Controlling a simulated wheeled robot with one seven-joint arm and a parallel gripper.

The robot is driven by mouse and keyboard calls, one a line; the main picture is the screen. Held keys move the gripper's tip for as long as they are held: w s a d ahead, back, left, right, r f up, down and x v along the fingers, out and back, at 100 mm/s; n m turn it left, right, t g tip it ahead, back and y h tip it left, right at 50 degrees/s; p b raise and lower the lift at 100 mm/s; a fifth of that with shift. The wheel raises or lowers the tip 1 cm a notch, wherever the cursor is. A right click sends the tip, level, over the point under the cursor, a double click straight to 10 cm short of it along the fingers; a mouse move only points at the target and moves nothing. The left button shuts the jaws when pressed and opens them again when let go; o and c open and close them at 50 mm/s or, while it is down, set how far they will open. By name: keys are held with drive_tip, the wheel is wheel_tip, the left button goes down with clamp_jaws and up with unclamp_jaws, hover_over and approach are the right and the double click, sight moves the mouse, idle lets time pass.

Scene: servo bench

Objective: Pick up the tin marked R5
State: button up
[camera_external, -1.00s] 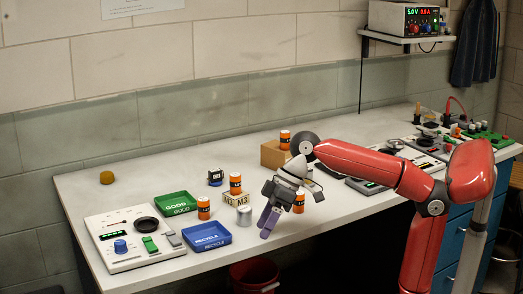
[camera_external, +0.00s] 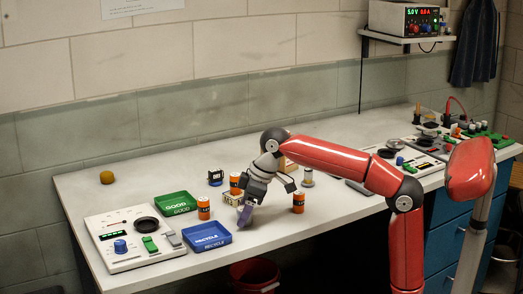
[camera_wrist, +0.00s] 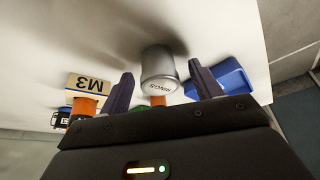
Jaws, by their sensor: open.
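Several orange tins with dark bands stand on the bench; in the external view one (camera_external: 204,207) is left of my gripper (camera_external: 244,214), one (camera_external: 235,180) is on the M3 block, and one (camera_external: 298,202) stands to the right. I cannot read an R5 mark on any of them. My gripper is open and low over the bench. In the wrist view a silver cylinder (camera_wrist: 158,66) with small upside-down lettering shows between the open fingers (camera_wrist: 162,76), with a bit of orange (camera_wrist: 158,101) just below it. My gripper hides the silver cylinder in the external view.
The M3 block (camera_wrist: 88,84) is beside the fingers. The blue RECYCLE tray (camera_external: 207,244) and green GOOD tray (camera_external: 175,209) lie to the left, near a control panel (camera_external: 120,243). The front right bench is fairly clear.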

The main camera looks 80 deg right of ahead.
drive_tip(key=shift+f, duration=0.1)
drive_tip(key=c, duration=1.1)
